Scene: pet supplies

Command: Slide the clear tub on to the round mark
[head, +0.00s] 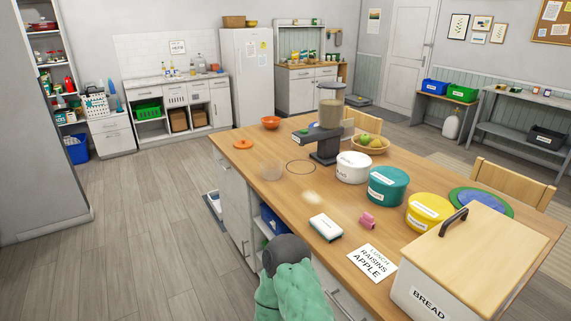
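Neither of my grippers shows in the head view.
White (353,167), teal (388,186) and yellow (429,212) tubs line the right. A green shape with a grey top (286,280) rises at the near edge.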

